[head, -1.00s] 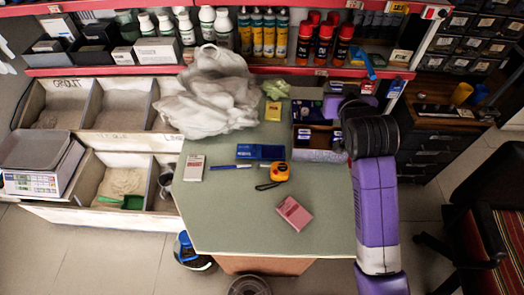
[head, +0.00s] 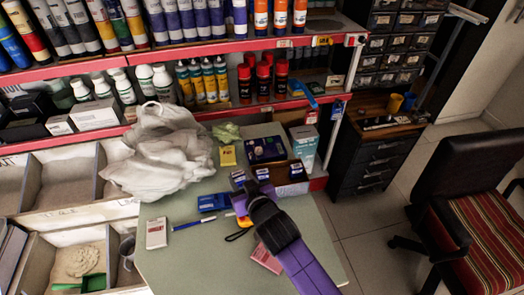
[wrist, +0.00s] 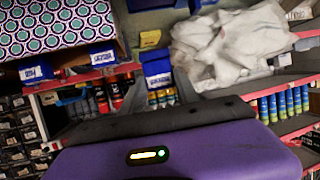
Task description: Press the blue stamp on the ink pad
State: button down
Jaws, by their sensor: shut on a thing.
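My gripper (head: 246,187) is over the green-topped table and shut on the blue stamp (head: 238,178), held above the surface. In the wrist view the stamp (wrist: 157,74) shows between the fingertips. The blue ink pad (head: 208,202) lies on the table just left of and below the gripper. Its right part is hidden by my gripper. Two other blue-labelled stamps (head: 262,173) (head: 297,171) stand to the right, at the box. They also show in the wrist view (wrist: 103,58) (wrist: 37,74).
A patterned box (wrist: 55,28) is beside those stamps. A white plastic bag (head: 170,155) sits at the back left. A pen (head: 186,226), a pale box (head: 156,232), an orange tape measure (head: 243,221) and a pink item (head: 266,257) lie near. The table's front left is clear.

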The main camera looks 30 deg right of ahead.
jog(key=shift+w+a+f, duration=0.1)
jog(key=shift+a+f, duration=0.3)
jog(key=shift+f, duration=0.4)
jog(key=shift+w, duration=0.45)
jog(key=shift+d+f+b, duration=0.1)
jog(key=shift+b, duration=0.2)
notch_tip(320, 180, down, 5)
jog(key=b, duration=0.4)
jog(key=shift+f, duration=0.1)
jog(key=shift+f+b, duration=0.75)
jog(key=shift+f, duration=0.05)
dwell(0.6)
jog(key=shift+r, duration=0.1)
jog(key=shift+r+p, duration=2.65)
jog(key=shift+r, duration=0.45)
